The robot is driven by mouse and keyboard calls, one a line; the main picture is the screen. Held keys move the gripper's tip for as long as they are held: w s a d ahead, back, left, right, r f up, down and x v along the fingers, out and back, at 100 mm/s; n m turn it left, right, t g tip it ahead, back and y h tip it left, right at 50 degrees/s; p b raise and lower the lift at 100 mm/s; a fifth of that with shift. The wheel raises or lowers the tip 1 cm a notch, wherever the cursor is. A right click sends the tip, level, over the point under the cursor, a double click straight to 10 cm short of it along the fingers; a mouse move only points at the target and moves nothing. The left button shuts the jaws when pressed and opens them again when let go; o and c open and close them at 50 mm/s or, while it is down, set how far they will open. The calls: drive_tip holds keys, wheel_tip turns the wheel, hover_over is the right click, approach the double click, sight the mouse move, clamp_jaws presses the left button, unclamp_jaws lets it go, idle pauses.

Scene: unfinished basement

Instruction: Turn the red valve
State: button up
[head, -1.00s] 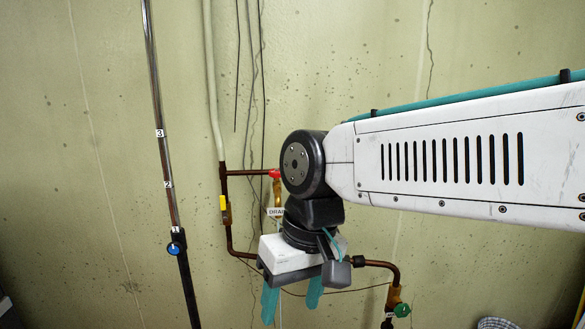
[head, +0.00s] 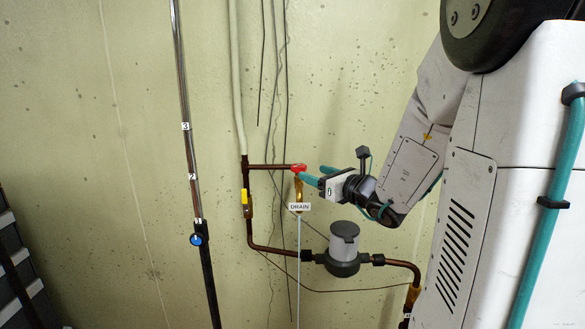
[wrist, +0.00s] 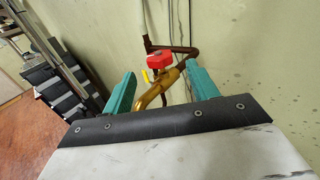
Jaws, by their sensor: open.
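The red valve (head: 299,168) is a small red handle on a brass drain fitting at the right end of a short copper pipe. A "DRAIN" tag (head: 300,207) hangs below it. My gripper (head: 314,174) is open and empty, just right of the valve and pointing left toward it. In the wrist view the red handle (wrist: 160,61) shows between and beyond the two teal fingers, with its brass body (wrist: 155,91) running down between them. I cannot tell whether a finger touches the valve.
A yellow-handled valve (head: 244,196) is on the vertical pipe to the left. A grey meter (head: 344,243) sits below my gripper on the lower pipe. A chrome and black pole (head: 187,150) stands further left. Dark shelving (head: 18,270) is at the far left.

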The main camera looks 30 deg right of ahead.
sight(304, 169)
drive_tip(key=w, duration=0.5)
drive_tip(key=w+a, duration=0.1)
drive_tip(key=w, duration=0.1)
drive_tip(key=shift+w, duration=0.25)
drive_tip(key=c, duration=1)
